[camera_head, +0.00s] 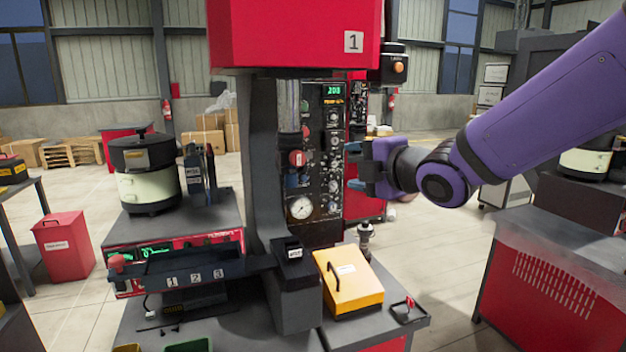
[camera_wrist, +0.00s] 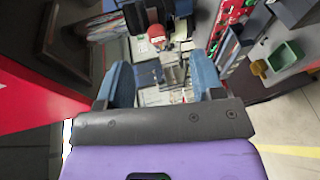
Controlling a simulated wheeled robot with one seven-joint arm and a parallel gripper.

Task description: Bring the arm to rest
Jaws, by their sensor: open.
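My gripper (camera_head: 353,166) is at the end of my purple arm, which reaches in from the right in the head view. It points left toward the machine's panel and holds nothing. In the wrist view, the two blue fingers of my gripper (camera_wrist: 165,88) stand apart with a clear gap between them. A red knob (camera_wrist: 157,33) shows beyond the fingers in that view. The head view shows a red knob (camera_head: 298,158) on the machine column, left of my gripper and apart from it.
The red press head (camera_head: 295,35) hangs above and left of my gripper. The control panel (camera_head: 322,150) stands behind. A yellow box (camera_head: 348,283) and a small tray (camera_head: 407,312) lie below. A bowl feeder (camera_head: 147,175) stands left. Open floor (camera_head: 450,240) lies beneath my arm.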

